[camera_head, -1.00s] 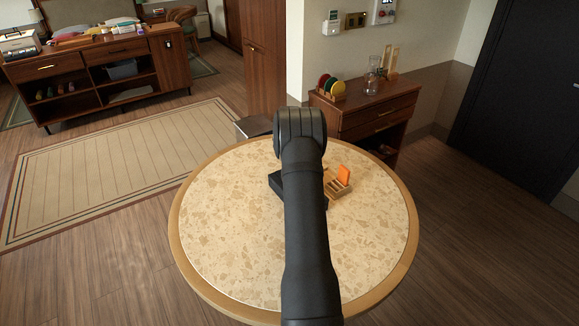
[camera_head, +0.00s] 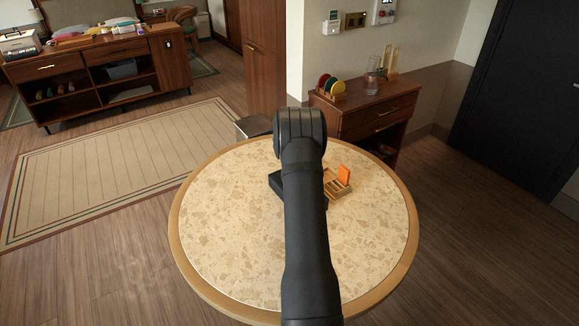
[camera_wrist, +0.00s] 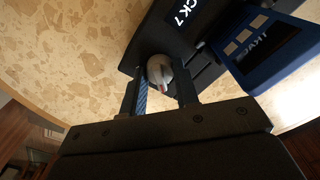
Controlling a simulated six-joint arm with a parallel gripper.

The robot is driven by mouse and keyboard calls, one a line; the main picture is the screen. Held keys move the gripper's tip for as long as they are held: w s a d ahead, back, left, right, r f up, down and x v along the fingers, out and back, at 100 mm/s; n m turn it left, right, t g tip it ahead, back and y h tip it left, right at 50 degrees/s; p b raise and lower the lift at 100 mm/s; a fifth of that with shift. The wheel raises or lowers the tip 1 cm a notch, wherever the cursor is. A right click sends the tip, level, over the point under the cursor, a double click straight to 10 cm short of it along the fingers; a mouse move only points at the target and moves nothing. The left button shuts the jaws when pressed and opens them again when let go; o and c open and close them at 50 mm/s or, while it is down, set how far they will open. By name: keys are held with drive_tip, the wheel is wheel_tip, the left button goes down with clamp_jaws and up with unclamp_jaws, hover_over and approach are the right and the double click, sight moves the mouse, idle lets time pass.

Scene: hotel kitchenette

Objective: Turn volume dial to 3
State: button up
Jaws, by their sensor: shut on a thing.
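The volume dial (camera_wrist: 159,69) shows in the wrist view as a small, round, grey knob with a pale pinkish mark on its lower side. My gripper (camera_wrist: 162,80) is shut on it, with one finger on its left and one on its right. The dial sits against a black device (camera_wrist: 183,52) that carries white lettering ending in "CK 7". In the head view the black device (camera_head: 276,184) is mostly hidden behind my arm, and my gripper and the dial are hidden too. I cannot read any dial numbers.
A blue block with pale squares and partly readable lettering (camera_wrist: 262,48) is close to the right finger. In the head view, a small wooden holder (camera_head: 337,188) with an orange card (camera_head: 344,175) stands right of my arm. The round speckled table (camera_head: 230,230) is otherwise clear.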

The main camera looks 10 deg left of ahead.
drive_tip(key=m, duration=1.2)
drive_tip(key=shift+m, duration=0.4)
idle(0.3)
drive_tip(key=o, duration=1)
wheel_tip(320, 180, up, 18)
drive_tip(key=shift+f, duration=0.25)
drive_tip(key=shift+f, duration=0.15)
